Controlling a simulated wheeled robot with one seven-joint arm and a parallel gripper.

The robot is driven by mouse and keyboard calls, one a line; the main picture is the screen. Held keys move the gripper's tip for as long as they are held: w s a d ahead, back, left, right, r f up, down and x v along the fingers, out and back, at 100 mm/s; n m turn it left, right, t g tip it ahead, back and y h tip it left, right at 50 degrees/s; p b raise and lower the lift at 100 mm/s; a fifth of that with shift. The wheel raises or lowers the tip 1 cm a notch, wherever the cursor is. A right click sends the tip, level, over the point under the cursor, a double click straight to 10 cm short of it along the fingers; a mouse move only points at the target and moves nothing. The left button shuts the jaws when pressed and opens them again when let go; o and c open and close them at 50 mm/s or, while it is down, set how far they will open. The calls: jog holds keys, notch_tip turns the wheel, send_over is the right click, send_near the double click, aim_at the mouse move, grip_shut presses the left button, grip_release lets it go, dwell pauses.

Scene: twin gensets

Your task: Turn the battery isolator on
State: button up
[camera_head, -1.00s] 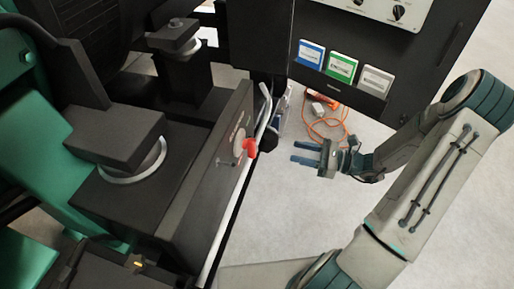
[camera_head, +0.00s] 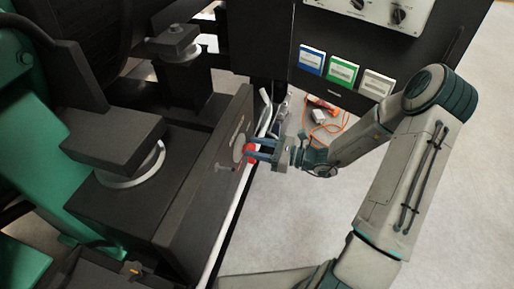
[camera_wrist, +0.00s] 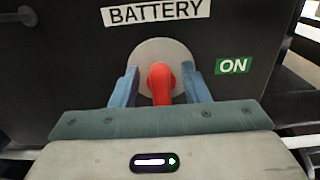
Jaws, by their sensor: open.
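The battery isolator is a red handle (camera_wrist: 160,82) on a round grey plate (camera_wrist: 148,52), set in a dark panel. In the wrist view a BATTERY label (camera_wrist: 155,11) is above it and a green ON label (camera_wrist: 233,66) is to its right. The handle points down toward my gripper in that view. My gripper (camera_wrist: 165,88) is open, with one blue finger on each side of the handle and visible gaps between. In the head view my gripper (camera_head: 250,150) reaches the panel face, and the red handle (camera_head: 249,153) is partly hidden by the fingers.
A pale rail (camera_head: 228,228) runs along the panel's lower edge. A dark cabinet (camera_head: 420,62) with blue, green and white booklets stands behind my arm. An orange cable (camera_head: 322,130) lies on the floor beyond. Clear grey floor (camera_head: 300,225) lies right of the panel.

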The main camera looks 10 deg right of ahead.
grip_shut()
